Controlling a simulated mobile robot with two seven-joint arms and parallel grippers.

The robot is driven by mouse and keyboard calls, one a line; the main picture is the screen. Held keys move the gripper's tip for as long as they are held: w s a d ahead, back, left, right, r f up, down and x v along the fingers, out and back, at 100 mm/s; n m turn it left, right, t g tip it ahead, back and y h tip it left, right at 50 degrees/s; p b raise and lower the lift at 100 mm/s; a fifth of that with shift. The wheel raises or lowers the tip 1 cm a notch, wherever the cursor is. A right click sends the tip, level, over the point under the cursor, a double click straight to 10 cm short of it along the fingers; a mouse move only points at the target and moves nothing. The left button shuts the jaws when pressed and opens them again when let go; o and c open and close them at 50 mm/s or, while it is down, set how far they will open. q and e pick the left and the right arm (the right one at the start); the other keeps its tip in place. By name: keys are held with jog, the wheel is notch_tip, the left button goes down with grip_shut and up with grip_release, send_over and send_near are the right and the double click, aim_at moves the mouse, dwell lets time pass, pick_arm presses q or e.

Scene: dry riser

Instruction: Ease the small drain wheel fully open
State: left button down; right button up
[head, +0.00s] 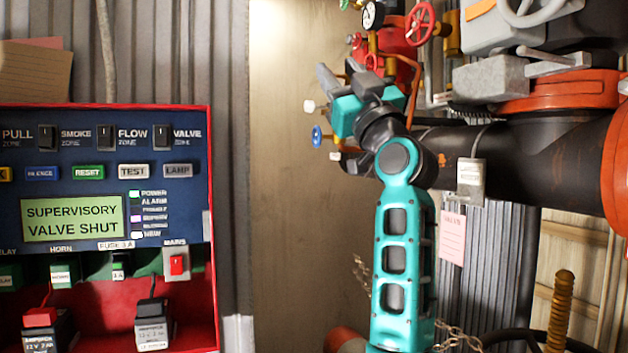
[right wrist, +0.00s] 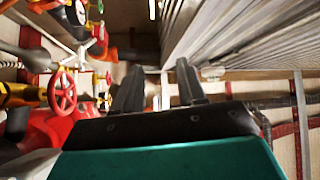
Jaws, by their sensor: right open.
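Several small handwheels show, and I cannot tell for sure which is the drain wheel. A small blue wheel (head: 317,135) sits left of my right wrist. In the right wrist view a red spoked wheel (right wrist: 62,91) stands left of the fingers, apart from them. My right gripper (head: 341,72) is raised among the valves; its two dark fingers (right wrist: 158,72) are apart with nothing seen between them. My left gripper is out of view.
A red-framed alarm panel (head: 212,200) fills the left; its screen reads "SUPERVISORY VALVE SHUT". A thick black pipe (head: 530,155) with orange couplings lies right of my arm. A pressure gauge (head: 372,15) and copper pipes crowd the top. Corrugated metal (right wrist: 225,35) rises right of the fingers.

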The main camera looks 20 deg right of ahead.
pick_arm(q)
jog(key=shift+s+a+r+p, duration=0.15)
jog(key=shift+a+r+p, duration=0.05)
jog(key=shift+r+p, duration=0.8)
pick_arm(e)
jog(key=w+a+f+m+g+h, duration=0.1)
jog(key=w+f+g, duration=0.2)
jog(key=f, duration=1.2)
jog(key=shift+w+a+f, duration=0.2)
jog(key=shift+w+f, duration=0.15)
jog(key=shift+w, duration=0.85)
jog(key=s+a+f+m+g+h+p, duration=0.1)
jog(key=s+f+g, duration=0.15)
jog(key=f, duration=1.25)
jog(key=s+a+f+m+g+p, duration=0.15)
jog(key=f+g, duration=0.25)
jog(key=f, duration=1.2)
pick_arm(q)
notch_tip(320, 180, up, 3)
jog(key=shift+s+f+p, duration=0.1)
jog(key=shift+p, duration=0.25)
pick_arm(e)
jog(key=s+a+f+g, duration=0.2)
jog(key=s+f+g, duration=0.4)
jog(key=s+f, duration=1.7)
jog(key=s, duration=0.3)
jog(key=shift+a+f, duration=0.2)
jog(key=shift+a, duration=0.2)
